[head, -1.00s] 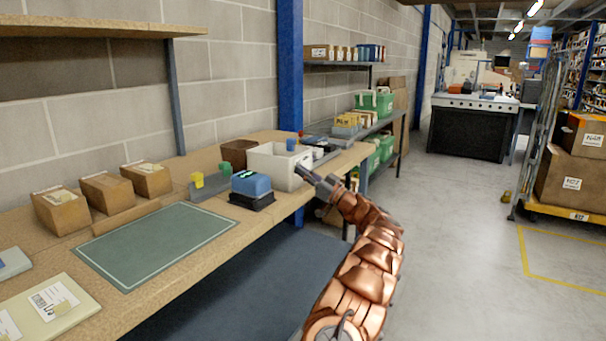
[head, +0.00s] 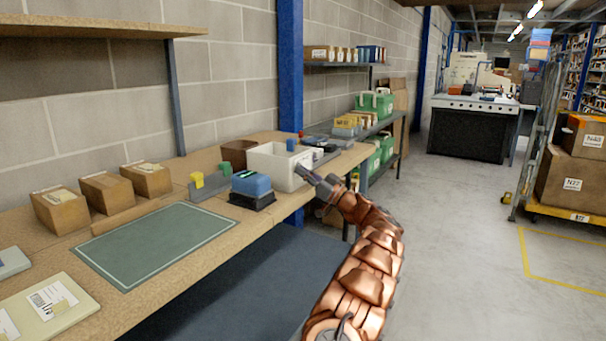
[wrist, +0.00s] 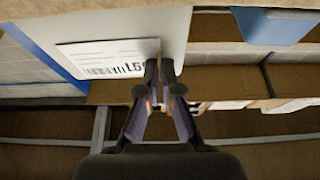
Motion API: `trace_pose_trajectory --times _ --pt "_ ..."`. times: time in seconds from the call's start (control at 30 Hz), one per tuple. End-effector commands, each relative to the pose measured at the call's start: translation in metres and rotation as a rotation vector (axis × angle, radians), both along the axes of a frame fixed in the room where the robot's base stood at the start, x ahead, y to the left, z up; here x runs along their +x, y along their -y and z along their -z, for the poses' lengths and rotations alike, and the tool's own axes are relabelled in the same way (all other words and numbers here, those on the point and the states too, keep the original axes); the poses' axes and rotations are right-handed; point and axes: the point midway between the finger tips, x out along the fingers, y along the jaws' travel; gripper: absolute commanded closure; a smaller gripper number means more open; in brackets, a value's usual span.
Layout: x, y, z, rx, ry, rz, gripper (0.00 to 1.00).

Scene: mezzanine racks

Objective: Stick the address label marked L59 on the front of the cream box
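The cream box (head: 262,166) stands on the workbench, an open-topped tub with a blue item showing at its top. My gripper (head: 306,171) is at its right side in the head view. In the wrist view my gripper (wrist: 165,68) has its fingers together on the right end of a white label (wrist: 105,58) with a barcode. The label lies flat in front of a pale surface that looks like the cream box (wrist: 178,22). I cannot tell whether it touches.
A blue box on a black base (head: 251,188) stands close in front of the cream box, beside a grey holder with yellow and green blocks (head: 210,186). A green mat (head: 155,243), several cardboard boxes (head: 107,192) and a flat cream parcel (head: 48,308) occupy the bench.

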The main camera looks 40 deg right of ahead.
Motion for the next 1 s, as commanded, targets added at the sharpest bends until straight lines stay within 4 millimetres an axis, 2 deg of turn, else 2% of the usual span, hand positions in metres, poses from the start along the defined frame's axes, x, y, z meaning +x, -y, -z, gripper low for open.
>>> trace_pose_trajectory --times 0.97,1.0 --pt "0.0018 -0.0021 0.0006 0.0 -0.002 -0.004 1.0" --pt "0.0018 -0.0021 0.0006 0.0 -0.002 -0.004 0.95"
